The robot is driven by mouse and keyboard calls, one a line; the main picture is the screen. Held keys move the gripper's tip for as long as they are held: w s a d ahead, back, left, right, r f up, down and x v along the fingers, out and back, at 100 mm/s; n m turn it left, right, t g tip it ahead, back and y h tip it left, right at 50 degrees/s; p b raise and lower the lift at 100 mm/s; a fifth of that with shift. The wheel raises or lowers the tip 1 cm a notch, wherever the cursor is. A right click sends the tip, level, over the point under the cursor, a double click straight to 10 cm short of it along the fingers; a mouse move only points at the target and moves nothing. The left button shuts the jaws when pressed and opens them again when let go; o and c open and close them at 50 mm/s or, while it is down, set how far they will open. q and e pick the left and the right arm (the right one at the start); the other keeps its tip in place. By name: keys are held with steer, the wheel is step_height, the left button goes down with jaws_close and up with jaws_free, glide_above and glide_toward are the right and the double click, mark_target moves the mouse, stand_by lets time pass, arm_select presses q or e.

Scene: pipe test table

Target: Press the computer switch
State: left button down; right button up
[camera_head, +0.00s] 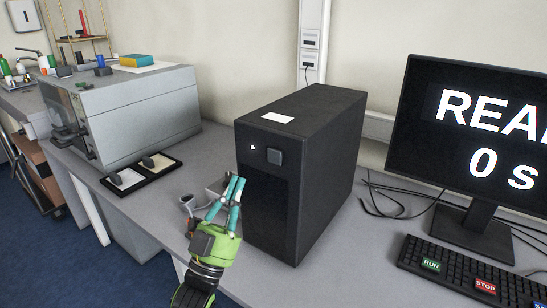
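The black computer tower (318,145) stands upright on the grey table. Its switch (274,157) is a dark square button high on the front face, with a small lit white dot (253,147) to its left. My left gripper (235,181), green with teal fingers, is in front of the tower's lower left front. Its fingers point up and their tips are together, with nothing seen between them. The tips are below and left of the switch and appear apart from it. My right gripper is not in view.
A monitor (477,140) showing "REA" and "0 s" stands at the right, with a keyboard (470,275) before it and loose cables (385,200) beside it. A grey machine (150,115) and a black tray (141,177) are at the left. Small grey items (190,203) sit left of my gripper.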

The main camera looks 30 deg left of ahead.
mark_target(274, 151)
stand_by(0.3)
arm_select(q)
steer(key=w+b, duration=0.1)
steer(key=w, duration=0.7)
steer(key=shift+w+d+b, duration=0.35)
steer(key=shift+w+b, duration=0.05)
stand_by(1.2)
steer(key=shift+w, duration=0.45)
steer(key=shift+w, duration=0.35)
stand_by(0.5)
steer(key=shift+s, duration=0.85)
